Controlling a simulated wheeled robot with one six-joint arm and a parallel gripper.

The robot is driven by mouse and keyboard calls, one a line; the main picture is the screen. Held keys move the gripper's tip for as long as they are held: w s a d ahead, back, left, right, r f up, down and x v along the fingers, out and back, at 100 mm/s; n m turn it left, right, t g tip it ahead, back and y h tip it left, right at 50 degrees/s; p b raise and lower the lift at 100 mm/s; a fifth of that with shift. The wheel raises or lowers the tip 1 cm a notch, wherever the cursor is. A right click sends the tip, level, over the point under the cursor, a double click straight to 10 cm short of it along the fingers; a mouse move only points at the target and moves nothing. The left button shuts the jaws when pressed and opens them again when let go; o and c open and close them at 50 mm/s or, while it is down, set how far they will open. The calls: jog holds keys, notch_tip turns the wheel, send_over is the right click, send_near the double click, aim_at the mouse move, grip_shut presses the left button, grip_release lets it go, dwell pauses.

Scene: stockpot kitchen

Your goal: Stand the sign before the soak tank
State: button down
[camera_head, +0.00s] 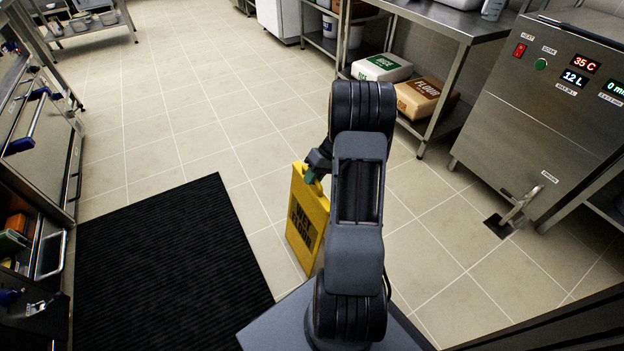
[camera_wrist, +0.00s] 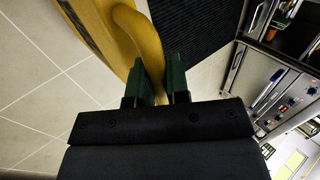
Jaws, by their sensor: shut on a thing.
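The yellow wet floor sign (camera_head: 307,222) hangs upright beside my arm in the head view, its dark lettering facing the camera. My gripper (camera_head: 312,172) is at its top edge, partly hidden by my arm. In the wrist view the green fingertips of my gripper (camera_wrist: 162,80) are shut on the sign's curved yellow handle (camera_wrist: 140,38). I cannot tell whether the sign's lower edge touches the floor. The soak tank (camera_head: 545,120) is the steel unit at the right, with red and green displays, a drain lever low on its front and a floor drain below.
A black ribbed mat (camera_head: 165,265) lies at the lower left. A steel shelf (camera_head: 470,75) holds a rice sack (camera_head: 382,67) and a flour sack (camera_head: 425,97). A floor drain (camera_head: 498,226) sits before the tank. The tiled floor between my arm and the tank is clear.

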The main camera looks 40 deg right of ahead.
jog(key=shift+f, duration=0.1)
jog(key=c, duration=1.1)
grip_release()
